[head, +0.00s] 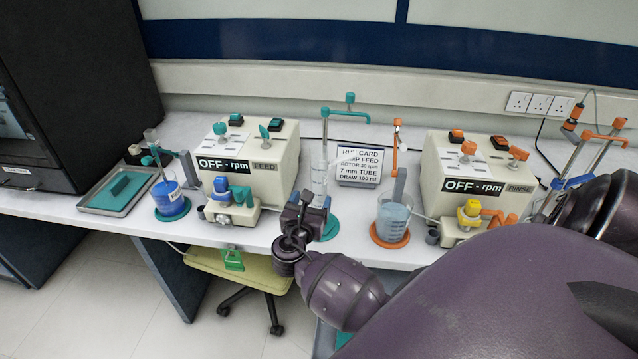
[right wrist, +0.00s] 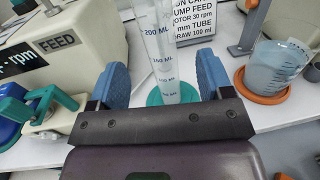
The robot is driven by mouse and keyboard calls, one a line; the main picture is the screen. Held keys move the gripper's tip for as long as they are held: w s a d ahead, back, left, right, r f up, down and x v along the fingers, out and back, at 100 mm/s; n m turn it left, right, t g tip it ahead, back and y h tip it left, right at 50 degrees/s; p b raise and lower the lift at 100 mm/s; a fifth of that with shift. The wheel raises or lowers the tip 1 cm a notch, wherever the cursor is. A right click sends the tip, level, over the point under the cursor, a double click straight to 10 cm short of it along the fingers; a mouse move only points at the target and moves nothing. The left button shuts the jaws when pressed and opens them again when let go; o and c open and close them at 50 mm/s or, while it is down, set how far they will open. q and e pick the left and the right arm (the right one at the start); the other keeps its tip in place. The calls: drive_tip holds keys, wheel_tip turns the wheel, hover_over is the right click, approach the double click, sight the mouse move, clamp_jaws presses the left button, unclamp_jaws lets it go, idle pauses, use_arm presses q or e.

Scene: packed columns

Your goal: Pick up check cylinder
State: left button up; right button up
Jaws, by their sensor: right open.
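The check cylinder (head: 318,178) is a tall clear graduated cylinder with mL marks. It stands upright on a round teal mat (head: 331,229) near the front of the bench. It also shows in the right wrist view (right wrist: 161,45). My right gripper (head: 306,198) is in front of it, its arm coming in from the lower right. In the right wrist view the gripper's blue fingers (right wrist: 162,72) are open, one on each side of the cylinder, with a gap visible on both sides. The cylinder's lower end is partly hidden by the gripper in the head view. My left gripper is not in view.
The feed pump (head: 262,152) stands left of the cylinder and the rinse pump (head: 493,155) to the right. A beaker (head: 393,218) on an orange mat is close on the right. A sign (head: 360,160) and a teal-topped stand (head: 350,98) are behind. A blue-filled beaker (head: 170,200) and tray (head: 101,201) are left.

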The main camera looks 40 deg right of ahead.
sight(321, 178)
drive_tip(key=x, duration=0.9)
drive_tip(key=shift+w+d+r, duration=0.1)
drive_tip(key=shift+w+d, duration=0.15)
drive_tip(key=shift+c, duration=0.3)
drive_tip(key=c, duration=1.2)
